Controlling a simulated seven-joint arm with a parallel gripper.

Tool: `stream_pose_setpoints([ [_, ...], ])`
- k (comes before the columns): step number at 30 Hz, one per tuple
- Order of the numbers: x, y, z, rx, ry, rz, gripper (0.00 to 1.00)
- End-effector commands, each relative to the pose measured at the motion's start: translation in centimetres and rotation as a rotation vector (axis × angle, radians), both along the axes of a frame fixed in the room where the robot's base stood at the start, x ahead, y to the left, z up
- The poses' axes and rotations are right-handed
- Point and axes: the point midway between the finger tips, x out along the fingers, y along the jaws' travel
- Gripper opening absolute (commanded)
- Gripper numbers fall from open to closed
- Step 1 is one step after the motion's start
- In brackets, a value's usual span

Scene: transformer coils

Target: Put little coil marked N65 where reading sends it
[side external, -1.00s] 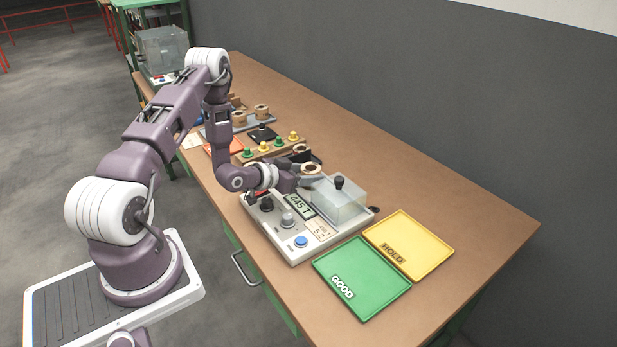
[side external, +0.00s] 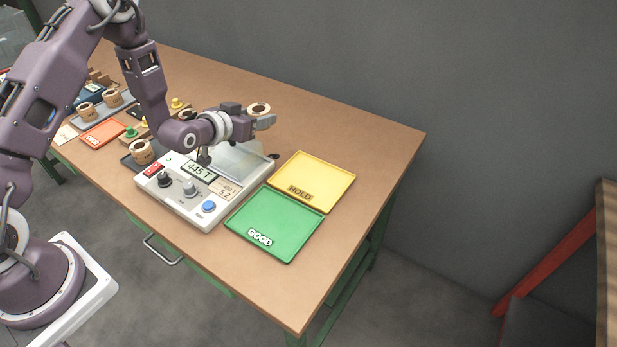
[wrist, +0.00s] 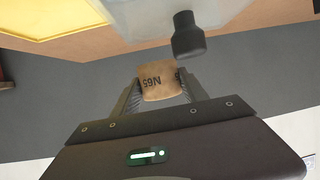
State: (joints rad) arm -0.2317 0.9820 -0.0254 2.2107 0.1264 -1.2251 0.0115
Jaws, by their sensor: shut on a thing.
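The little coil marked N65 (wrist: 160,80) is tan, and its marking appears upside down in the wrist view. My gripper (wrist: 158,92) is shut on it, one finger on each side. In the side view my gripper (side external: 264,122) holds the coil (side external: 258,109) up above the back of the tester (side external: 181,209). The tester's display (side external: 199,170) reads 445 T. A small card (side external: 225,190) beside it shows 5.2 on its lower line; its upper line is hard to read. The green GOOD tray (side external: 270,215) and yellow HOLD tray (side external: 325,177) are empty.
The tester's clear cover (side external: 242,160) is partly hidden by my arm. Other coils (side external: 142,151), an orange tray (side external: 103,133) and coloured pegs lie to the left. The table's right end beyond the trays is clear.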

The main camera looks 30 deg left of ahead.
Motion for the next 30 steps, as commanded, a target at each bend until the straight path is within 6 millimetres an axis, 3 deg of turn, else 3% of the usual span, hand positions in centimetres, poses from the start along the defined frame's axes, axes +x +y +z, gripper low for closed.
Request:
stream_pose_setpoints([
  [1, 0.4, -3.1, -0.2, 0.001, 0.000, -0.012, 0.00],
  [3, 0.5, -6.3, -0.5, 0.006, 0.001, -0.007, 0.00],
  [6, 0.4, -9.4, -0.8, 0.012, 0.001, 0.001, 0.00],
  [9, 0.1, -10.8, -1.1, 0.017, 0.000, 0.008, 0.00],
  [23, 0.1, -11.1, -10.2, 0.017, 0.001, 0.012, 0.00],
  [30, 0.1, -11.1, -10.9, 0.017, -0.001, 0.012, 0.00],
])
